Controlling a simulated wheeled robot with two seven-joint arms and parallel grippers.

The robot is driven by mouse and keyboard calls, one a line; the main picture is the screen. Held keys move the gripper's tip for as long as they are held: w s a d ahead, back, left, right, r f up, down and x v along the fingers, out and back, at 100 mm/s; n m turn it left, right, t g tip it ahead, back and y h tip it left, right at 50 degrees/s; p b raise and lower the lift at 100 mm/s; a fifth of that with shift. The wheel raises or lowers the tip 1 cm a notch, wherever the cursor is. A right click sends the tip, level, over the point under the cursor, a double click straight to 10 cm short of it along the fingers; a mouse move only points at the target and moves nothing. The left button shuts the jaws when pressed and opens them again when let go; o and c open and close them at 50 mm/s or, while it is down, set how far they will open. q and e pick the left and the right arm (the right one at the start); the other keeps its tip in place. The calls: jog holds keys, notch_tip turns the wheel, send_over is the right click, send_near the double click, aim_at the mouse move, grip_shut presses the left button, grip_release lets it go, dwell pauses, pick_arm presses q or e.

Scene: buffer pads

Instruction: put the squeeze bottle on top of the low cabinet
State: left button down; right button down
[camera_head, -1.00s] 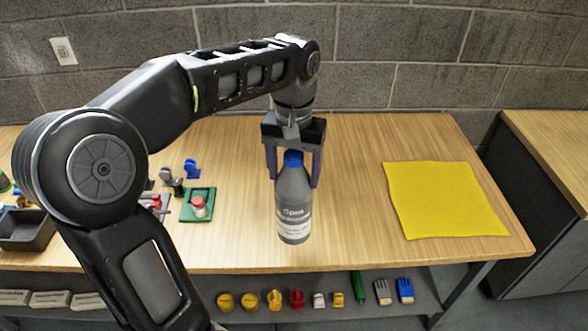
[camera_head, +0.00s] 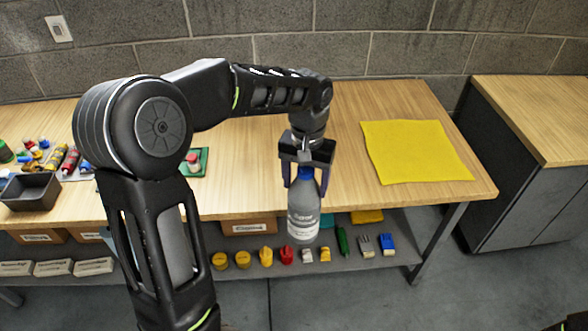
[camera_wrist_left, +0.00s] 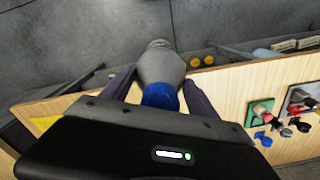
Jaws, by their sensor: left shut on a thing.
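The squeeze bottle (camera_head: 304,214) is grey with a blue cap and a pale label. My left gripper (camera_head: 305,178) is shut on it near the cap and holds it upright, in front of the table's front edge in the head view. In the left wrist view the bottle (camera_wrist_left: 161,68) sits between the two fingers of the gripper (camera_wrist_left: 160,88), its blue cap nearest the camera. The low cabinet (camera_head: 545,110), with a wooden top and dark grey sides, stands at the right; its visible top is bare. My right gripper is not seen.
A wooden table (camera_head: 345,187) carries a yellow cloth (camera_head: 415,152) at its right and a dark bin (camera_head: 30,191) at its left. Several small items line the shelf (camera_head: 325,271) below. A gap of floor separates table and cabinet.

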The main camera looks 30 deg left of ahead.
pick_arm(q)
jog(key=d+f+m, duration=0.1)
jog(key=d+f, duration=0.3)
jog(key=f, duration=0.5)
jog(key=w+d+f+m, duration=0.1)
jog(key=d+f, duration=0.4)
jog(key=f, duration=0.4)
jog(key=shift+w+m, duration=0.15)
jog(key=shift+m, duration=0.15)
jog(key=shift+w+d, duration=0.1)
jog(key=shift+d, duration=0.1)
